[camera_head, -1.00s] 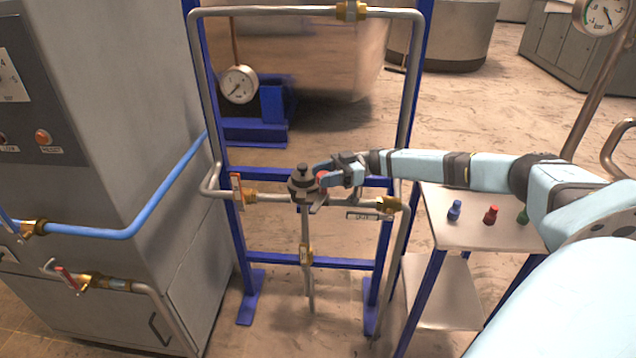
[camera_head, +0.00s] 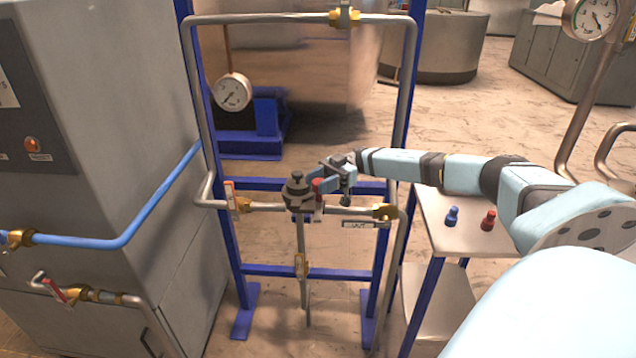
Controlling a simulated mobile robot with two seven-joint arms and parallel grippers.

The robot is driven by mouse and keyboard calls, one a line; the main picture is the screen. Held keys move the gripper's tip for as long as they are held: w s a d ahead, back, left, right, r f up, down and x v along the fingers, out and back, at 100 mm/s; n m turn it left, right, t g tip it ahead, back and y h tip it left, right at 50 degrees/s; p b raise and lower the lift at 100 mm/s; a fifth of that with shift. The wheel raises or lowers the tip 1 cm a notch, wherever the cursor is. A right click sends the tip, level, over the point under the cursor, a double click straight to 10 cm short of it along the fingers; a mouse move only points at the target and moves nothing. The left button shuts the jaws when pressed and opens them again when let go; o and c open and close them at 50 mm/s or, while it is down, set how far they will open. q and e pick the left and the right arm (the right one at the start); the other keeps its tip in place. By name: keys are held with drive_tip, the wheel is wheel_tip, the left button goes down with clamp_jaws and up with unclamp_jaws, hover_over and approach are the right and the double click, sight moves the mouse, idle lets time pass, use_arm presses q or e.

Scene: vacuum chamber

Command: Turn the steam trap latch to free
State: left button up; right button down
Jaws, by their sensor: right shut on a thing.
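The steam trap (camera_head: 297,192) is a dark round body with a cap, set in the pipework on the blue frame. Its red latch (camera_head: 318,186) is on the right side of the body and appears upright. My right gripper (camera_head: 320,186) reaches in from the right and is shut on the latch. The fingers cover part of it, so its exact angle is hard to tell. My left gripper is not in view.
A side table (camera_head: 470,240) holds blue and red knobs. A grey cabinet (camera_head: 130,120) fills the left.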

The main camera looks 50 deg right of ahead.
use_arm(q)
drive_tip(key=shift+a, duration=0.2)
use_arm(e)
drive_tip(key=c, duration=0.6)
unclamp_jaws()
use_arm(q)
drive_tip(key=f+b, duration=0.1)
drive_tip(key=b, duration=0.1)
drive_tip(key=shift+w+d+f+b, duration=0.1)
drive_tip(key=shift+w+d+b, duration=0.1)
drive_tip(key=shift+b, duration=0.15)
use_arm(e)
drive_tip(key=d, duration=0.8)
drive_tip(key=s+d, duration=0.1)
drive_tip(key=d, duration=0.3)
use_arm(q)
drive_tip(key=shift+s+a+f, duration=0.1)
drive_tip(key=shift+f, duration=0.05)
